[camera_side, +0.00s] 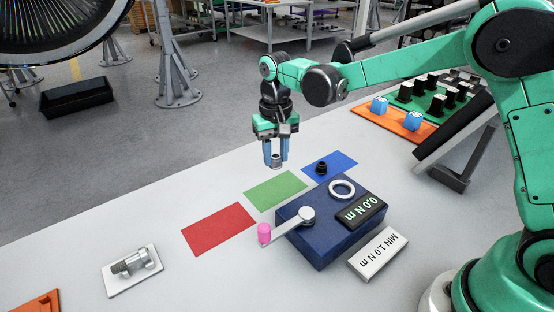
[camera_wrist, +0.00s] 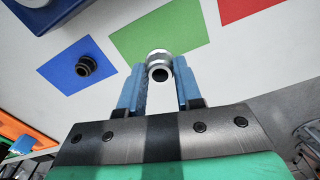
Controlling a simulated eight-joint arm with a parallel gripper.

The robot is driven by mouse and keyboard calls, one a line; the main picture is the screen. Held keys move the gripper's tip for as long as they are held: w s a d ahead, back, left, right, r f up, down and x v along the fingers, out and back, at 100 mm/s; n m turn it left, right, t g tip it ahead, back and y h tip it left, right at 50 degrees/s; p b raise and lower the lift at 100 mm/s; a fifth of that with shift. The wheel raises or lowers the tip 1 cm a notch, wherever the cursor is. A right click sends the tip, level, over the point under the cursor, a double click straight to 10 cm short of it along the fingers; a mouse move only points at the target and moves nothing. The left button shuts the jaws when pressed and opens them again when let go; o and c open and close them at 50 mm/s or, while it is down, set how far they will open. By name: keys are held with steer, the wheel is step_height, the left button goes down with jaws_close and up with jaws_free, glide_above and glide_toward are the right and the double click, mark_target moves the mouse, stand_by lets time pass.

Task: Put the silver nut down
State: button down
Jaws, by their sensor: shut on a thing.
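My gripper (camera_side: 276,158) has blue fingers and is shut on the silver nut (camera_wrist: 158,60), a short ring-like piece with a dark hole. In the side view the silver nut (camera_side: 276,160) hangs between the fingertips above the table, near the far edge of the green mat (camera_side: 277,190). In the wrist view my gripper (camera_wrist: 159,75) holds the nut at its fingertips, with the green mat (camera_wrist: 140,40) behind it. How high it is above the table is hard to tell.
A blue mat (camera_side: 343,160) bears a black fitting (camera_side: 321,168). A red mat (camera_side: 218,229) lies to the left and looks empty. A dark blue torque box (camera_side: 320,243) with a pink-tipped lever (camera_side: 286,226) stands in front. A metal fitting on a white plate (camera_side: 112,284) is at left.

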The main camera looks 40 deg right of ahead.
mark_target(276, 189)
steer(key=shift+f, duration=3.2)
steer(key=shift+f, duration=0.1)
steer(key=c, duration=0.6)
jaws_free()
